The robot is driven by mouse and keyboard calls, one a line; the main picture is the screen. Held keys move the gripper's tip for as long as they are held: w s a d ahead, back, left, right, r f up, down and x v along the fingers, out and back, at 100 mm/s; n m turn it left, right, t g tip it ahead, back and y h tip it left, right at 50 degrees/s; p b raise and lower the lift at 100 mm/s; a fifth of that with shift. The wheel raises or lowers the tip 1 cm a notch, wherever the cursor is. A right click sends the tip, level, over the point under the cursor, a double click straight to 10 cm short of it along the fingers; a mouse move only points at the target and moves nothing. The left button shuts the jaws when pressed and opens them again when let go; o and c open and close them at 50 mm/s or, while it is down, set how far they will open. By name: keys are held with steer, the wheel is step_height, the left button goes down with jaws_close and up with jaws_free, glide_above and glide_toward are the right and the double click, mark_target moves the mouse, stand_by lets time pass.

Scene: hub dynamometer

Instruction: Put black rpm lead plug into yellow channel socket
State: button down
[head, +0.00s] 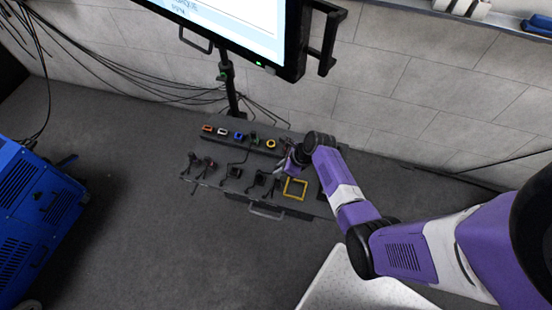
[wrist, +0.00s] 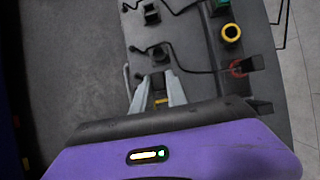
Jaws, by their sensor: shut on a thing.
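My gripper (wrist: 159,92) is shut on a small dark piece with a yellow patch (wrist: 160,101), seen between its fingers; it looks like the black plug but is mostly hidden. In the head view my gripper (head: 291,160) is low over the right part of the dark bench, its fingertips hard to make out. The yellow round socket (wrist: 231,32) has a dark centre and looks empty. It lies ahead and to the right of my fingers in the wrist view, apart from them. It also shows in the head view (head: 271,143), left of my gripper.
Orange (head: 207,128), white (head: 222,131) and blue (head: 239,135) sockets line the raised strip. Black leads in holders (head: 235,172) stand in front. A red ring (wrist: 236,69) has a black block beside it. A yellow square frame (head: 295,188) lies at the bench's front right.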

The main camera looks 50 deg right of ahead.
steer(key=w+d+b, duration=0.2)
steer(key=d+b, duration=0.1)
steer(key=d, duration=0.4)
steer(key=shift+w+d, duration=0.15)
steer(key=shift+w, duration=0.2)
stand_by(0.5)
steer(key=shift+w, duration=0.1)
steer(key=w+a+b, duration=0.1)
steer(key=w+a, duration=0.1)
steer(key=w, duration=0.4)
steer(key=shift+w+a+b, duration=0.3)
steer(key=shift+w, duration=0.1)
stand_by(0.8)
steer(key=shift+w+d+f+b, duration=0.1)
steer(key=shift+w+d+b, duration=0.3)
steer(key=shift+d+b, duration=0.55)
steer(key=shift+w+d+r+b, duration=0.1)
steer(key=shift+w+d+b, duration=0.25)
steer(key=shift+d+b, duration=0.55)
steer(key=shift+w+d+f+b, duration=0.1)
steer(key=shift+w+d+b, duration=0.45)
steer(key=shift+d, duration=0.7)
steer(key=shift+d+b, duration=0.5)
steer(key=shift+d, duration=0.05)
